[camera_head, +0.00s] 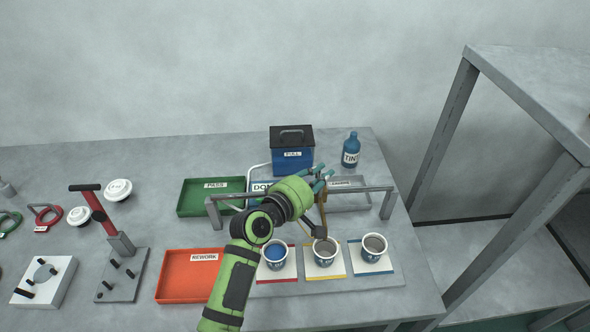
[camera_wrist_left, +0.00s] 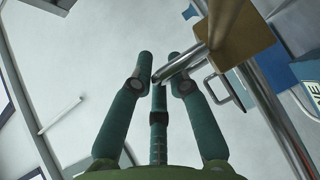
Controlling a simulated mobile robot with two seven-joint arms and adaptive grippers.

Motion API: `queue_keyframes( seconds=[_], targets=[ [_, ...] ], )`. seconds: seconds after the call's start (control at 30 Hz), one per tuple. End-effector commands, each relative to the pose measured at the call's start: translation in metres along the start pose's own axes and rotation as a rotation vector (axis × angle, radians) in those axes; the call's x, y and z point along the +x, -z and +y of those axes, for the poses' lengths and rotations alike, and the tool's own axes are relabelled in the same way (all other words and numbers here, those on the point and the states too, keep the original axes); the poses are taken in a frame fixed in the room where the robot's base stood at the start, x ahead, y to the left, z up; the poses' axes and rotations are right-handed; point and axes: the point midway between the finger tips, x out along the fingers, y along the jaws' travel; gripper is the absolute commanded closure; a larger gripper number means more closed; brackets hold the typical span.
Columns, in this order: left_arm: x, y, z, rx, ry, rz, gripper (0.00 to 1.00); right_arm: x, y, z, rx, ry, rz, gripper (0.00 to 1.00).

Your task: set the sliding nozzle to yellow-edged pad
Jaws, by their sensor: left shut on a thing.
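The sliding nozzle (camera_head: 323,222) hangs from a grey rail (camera_head: 365,190) that spans the three pads. In the head view its lower end is over the far rim of the cup on the yellow-edged pad (camera_head: 326,275). My left gripper (camera_head: 318,182) is at the rail, partly hidden by its own wrist. In the left wrist view the gripper (camera_wrist_left: 160,78) has its fingers around the end of a metal handle rod, which runs to the nozzle's brass block (camera_wrist_left: 238,35). The red-edged pad (camera_head: 287,277) and the blue-edged pad (camera_head: 385,267) lie on either side. My right gripper is not in view.
Cups stand on all three pads; the left one (camera_head: 275,257) has blue inside. An orange REWORK tray (camera_head: 165,285) and a green PASS tray (camera_head: 188,208) lie to the left. A blue box (camera_head: 292,160) and a TINT bottle (camera_head: 351,148) stand behind the rail.

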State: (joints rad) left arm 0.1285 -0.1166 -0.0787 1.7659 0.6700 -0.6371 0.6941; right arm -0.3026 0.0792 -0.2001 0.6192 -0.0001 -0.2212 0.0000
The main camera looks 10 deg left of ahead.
Motion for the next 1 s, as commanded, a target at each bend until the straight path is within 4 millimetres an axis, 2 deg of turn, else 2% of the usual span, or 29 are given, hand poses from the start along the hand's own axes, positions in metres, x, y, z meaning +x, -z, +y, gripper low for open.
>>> queue_keyframes(
  seconds=[0.37, 0.4, 0.43, 0.8, 1.0],
  targets=[
    [0.004, -0.005, 0.001, -0.002, 0.001, -0.004, 1.00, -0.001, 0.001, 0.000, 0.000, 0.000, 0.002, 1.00],
    [0.004, -0.005, 0.001, -0.002, 0.001, -0.004, 0.66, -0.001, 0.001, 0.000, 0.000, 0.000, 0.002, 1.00],
    [0.004, -0.005, 0.001, -0.002, 0.001, -0.004, 0.57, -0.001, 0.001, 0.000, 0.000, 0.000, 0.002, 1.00],
    [0.002, -0.004, 0.001, 0.000, 0.001, -0.002, 0.57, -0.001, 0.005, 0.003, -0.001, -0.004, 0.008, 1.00],
    [-0.023, -0.004, 0.000, 0.001, 0.001, -0.001, 0.57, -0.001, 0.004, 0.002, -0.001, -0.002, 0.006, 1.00]
  ],
)
